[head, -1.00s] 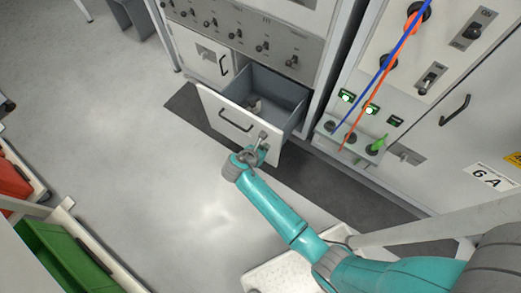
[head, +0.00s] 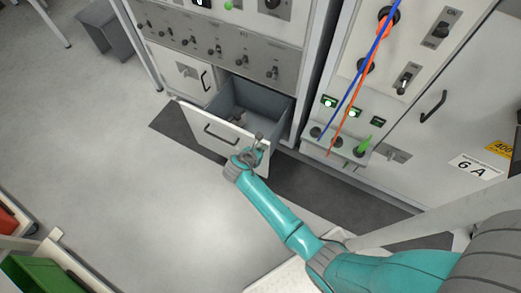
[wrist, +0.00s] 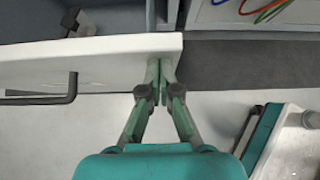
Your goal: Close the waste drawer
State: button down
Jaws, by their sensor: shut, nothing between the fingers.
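The waste drawer (head: 200,122) stands pulled out of the lower part of the cabinet, its white front panel carrying a dark bar handle (head: 221,135). Its grey inside is visible, with a small object in it. My gripper (head: 257,139) is at the right end of the drawer front, right of the handle. In the wrist view, the shut fingers (wrist: 160,68) overlap the right end of the white front panel (wrist: 110,46). They hold nothing. Whether they touch the panel I cannot tell. The handle (wrist: 70,90) shows at left in that view.
A closed cabinet door (head: 180,72) is left of the drawer. A panel with blue and orange cables (head: 345,90) stands at right. A green bin (head: 30,275) is at lower left. The floor in front of the drawer is clear.

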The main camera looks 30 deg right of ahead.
jog(key=w+d, duration=0.6)
jog(key=d, duration=0.5)
jog(key=w+d, duration=0.7)
jog(key=d, duration=0.5)
jog(key=shift+w+d+r, duration=0.15)
jog(key=shift+w+d, duration=0.05)
jog(key=shift+w, duration=0.1)
jog(key=shift+w+d+r, duration=0.1)
jog(key=shift+d+r, duration=0.05)
jog(key=shift+d, duration=0.05)
jog(key=shift+a, duration=0.1)
jog(key=s+a+r, duration=0.6)
jog(key=a, duration=0.4)
jog(key=shift+a, duration=0.3)
jog(key=shift+s, duration=0.1)
